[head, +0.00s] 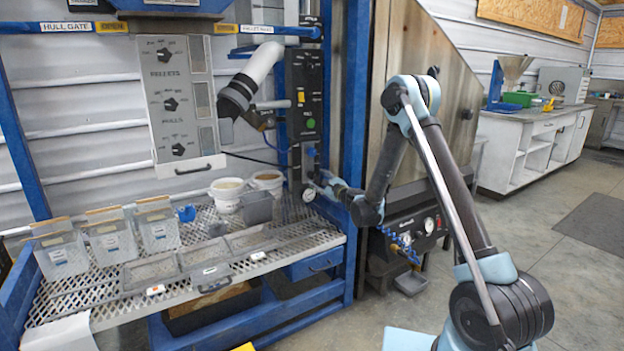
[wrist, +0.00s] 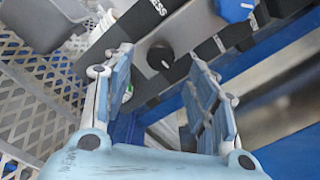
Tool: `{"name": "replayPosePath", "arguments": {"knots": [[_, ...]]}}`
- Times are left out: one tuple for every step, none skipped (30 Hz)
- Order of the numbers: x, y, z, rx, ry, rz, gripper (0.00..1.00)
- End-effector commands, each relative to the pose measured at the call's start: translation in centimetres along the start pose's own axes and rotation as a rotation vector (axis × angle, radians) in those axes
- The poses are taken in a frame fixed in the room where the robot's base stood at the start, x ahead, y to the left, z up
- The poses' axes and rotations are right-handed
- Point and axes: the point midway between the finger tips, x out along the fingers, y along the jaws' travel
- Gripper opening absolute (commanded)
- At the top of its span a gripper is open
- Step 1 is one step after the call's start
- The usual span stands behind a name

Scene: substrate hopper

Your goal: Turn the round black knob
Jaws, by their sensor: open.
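The round black knob (wrist: 160,55) shows in the wrist view on a grey panel (wrist: 98,60), beyond and between my fingertips. My gripper (wrist: 161,78) is open, with one blue-padded finger on each side of the knob in the picture. I see no clear contact, and the depth gap is hard to judge. In the head view my gripper (head: 320,185) is at the lower part of the tall control column (head: 306,90). I cannot make out the round knob in that view; my gripper seems to cover it.
A blue knob (wrist: 235,8) sits further along the panel in the wrist view. The mesh bench (head: 110,312) holds clear bins (head: 60,257), white buckets (head: 228,193) and a grey bin (head: 257,208). A blue post (head: 352,120) stands close by my gripper. Open floor lies at right.

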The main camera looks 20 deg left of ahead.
Motion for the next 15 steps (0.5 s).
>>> {"name": "replayPosePath", "arguments": {"knots": [[1.0, 0.1, 0.0, 0.000, 0.000, 0.001, 0.53], [1.5, 0.1, 0.0, 0.000, 0.000, 0.000, 0.53], [2.2, 0.0, 0.0, 0.000, 0.000, 0.000, 0.53], [2.7, 0.0, 0.0, 0.000, 0.000, 0.000, 0.53], [3.2, 0.0, 0.0, 0.000, 0.000, 0.000, 0.53], [3.9, 0.0, 0.0, 0.000, 0.000, 0.000, 0.53], [4.3, 0.0, 0.0, 0.000, 0.001, 0.000, 0.53], [4.8, 0.0, 0.0, 0.000, 0.000, 0.000, 0.53], [5.3, 0.0, 0.0, 0.000, 0.000, 0.000, 0.53], [5.7, 0.0, 0.0, 0.000, 0.000, 0.000, 0.53], [6.0, 0.0, 0.0, 0.000, 0.000, 0.000, 0.53], [6.4, 0.0, 0.0, 0.000, 0.000, 0.000, 0.53], [6.7, 0.0, 0.0, 0.000, 0.000, 0.000, 0.53], [6.9, 0.0, 0.0, 0.000, 0.000, 0.000, 0.53], [7.2, 0.0, 0.0, 0.000, 0.000, 0.000, 0.53]]}}
